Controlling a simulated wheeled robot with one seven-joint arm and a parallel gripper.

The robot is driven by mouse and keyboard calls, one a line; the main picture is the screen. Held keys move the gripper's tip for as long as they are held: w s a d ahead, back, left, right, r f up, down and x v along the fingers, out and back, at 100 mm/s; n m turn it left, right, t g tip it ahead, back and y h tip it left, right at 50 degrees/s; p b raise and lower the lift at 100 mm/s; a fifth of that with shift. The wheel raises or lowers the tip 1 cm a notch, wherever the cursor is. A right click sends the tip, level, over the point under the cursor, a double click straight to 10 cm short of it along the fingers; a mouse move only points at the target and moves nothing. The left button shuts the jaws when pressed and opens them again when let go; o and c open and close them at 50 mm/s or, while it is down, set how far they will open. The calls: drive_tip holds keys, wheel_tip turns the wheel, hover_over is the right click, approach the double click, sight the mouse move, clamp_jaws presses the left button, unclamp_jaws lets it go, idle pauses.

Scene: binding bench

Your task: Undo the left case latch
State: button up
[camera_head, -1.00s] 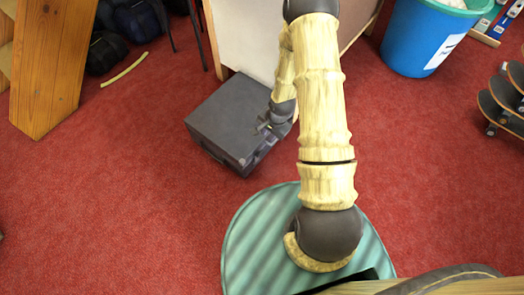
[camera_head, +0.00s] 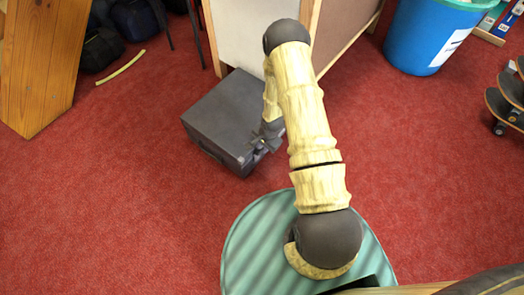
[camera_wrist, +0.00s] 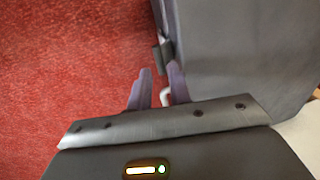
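The dark grey case (camera_head: 222,112) lies on the red carpet in the head view. It also fills the upper right of the wrist view (camera_wrist: 245,50). My gripper (camera_head: 260,144) is at the case's front right edge. In the wrist view my gripper (camera_wrist: 160,78) is open, its two purple-grey fingers apart. A small dark fitting (camera_wrist: 162,52), perhaps a latch, sits on the case's side just beyond the fingertips. A pale curved piece (camera_wrist: 166,97) shows between the fingers; I cannot tell whether they touch it. Which latch is the left one is unclear.
A white panel with wooden edges (camera_head: 338,35) stands behind the case. A blue bin (camera_head: 425,38) and skateboards (camera_head: 508,98) are at the right. A wooden board (camera_head: 40,65) and dark bags (camera_head: 100,48) are at the left. The carpet left of the case is clear.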

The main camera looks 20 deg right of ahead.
wheel_tip(320, 180, down, 2)
drive_tip(key=shift+w+a+f+b, duration=0.15)
drive_tip(key=shift+b, duration=0.2)
drive_tip(key=shift+c, duration=0.2)
clamp_jaws()
